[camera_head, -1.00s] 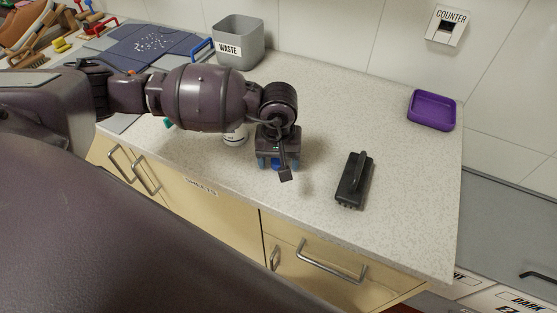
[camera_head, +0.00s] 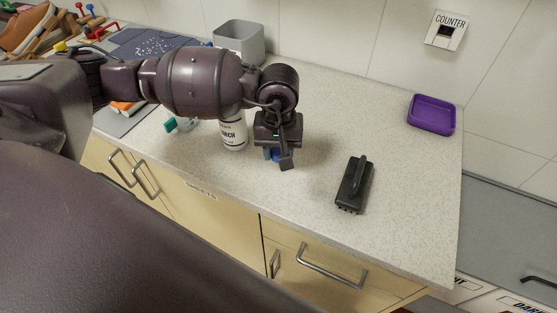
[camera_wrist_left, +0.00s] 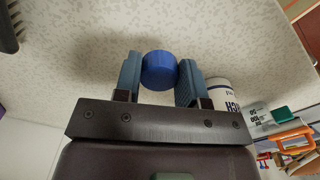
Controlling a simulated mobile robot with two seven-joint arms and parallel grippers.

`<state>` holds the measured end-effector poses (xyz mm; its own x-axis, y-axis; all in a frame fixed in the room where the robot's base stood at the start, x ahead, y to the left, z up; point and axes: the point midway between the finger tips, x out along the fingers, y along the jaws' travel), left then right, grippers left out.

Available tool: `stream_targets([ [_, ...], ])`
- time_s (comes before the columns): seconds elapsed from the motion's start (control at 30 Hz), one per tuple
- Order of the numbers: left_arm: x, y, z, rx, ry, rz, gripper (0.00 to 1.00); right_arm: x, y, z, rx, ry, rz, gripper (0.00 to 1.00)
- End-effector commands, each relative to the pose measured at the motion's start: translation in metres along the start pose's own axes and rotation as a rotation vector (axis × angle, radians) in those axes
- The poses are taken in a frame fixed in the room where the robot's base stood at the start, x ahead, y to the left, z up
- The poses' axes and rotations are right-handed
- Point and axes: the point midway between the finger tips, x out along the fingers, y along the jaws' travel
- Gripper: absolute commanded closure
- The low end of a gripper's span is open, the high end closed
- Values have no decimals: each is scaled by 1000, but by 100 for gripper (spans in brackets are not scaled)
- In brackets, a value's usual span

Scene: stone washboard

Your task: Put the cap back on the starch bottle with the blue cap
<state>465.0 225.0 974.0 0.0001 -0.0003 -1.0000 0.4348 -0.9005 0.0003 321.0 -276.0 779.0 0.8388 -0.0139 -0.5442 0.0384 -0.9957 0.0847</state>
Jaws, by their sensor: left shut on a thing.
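The blue cap (camera_wrist_left: 159,70) is between the two fingertips of my left gripper (camera_wrist_left: 155,78), which is shut on it. In the head view the cap (camera_head: 275,155) shows below my left gripper (camera_head: 278,154), above the counter. The white starch bottle (camera_head: 234,132) stands upright on the counter just left of the gripper. Its top is hidden behind my left arm in the head view. My right gripper is not in view.
A black brush (camera_head: 353,184) lies on the counter to the right. A purple tray (camera_head: 431,114) sits at the far right and a grey waste bin (camera_head: 239,40) at the back. A teal-capped item (camera_head: 172,125) is left of the bottle.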

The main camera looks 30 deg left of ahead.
Motion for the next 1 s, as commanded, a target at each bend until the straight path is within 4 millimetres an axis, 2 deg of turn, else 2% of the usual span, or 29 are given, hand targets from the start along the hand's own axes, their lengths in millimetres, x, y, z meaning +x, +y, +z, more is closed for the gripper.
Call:
stream_targets([
  [0.03,-14,0,-1,1,5,1,84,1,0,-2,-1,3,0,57],
  [0.3,-84,0,-1,1,6,1,84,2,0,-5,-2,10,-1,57],
  [0.5,-124,0,0,0,4,1,84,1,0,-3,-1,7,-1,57],
  [0.7,-146,0,0,0,2,1,84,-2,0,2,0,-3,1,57],
  [1.0,-153,0,0,0,-1,-1,84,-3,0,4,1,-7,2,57],
])
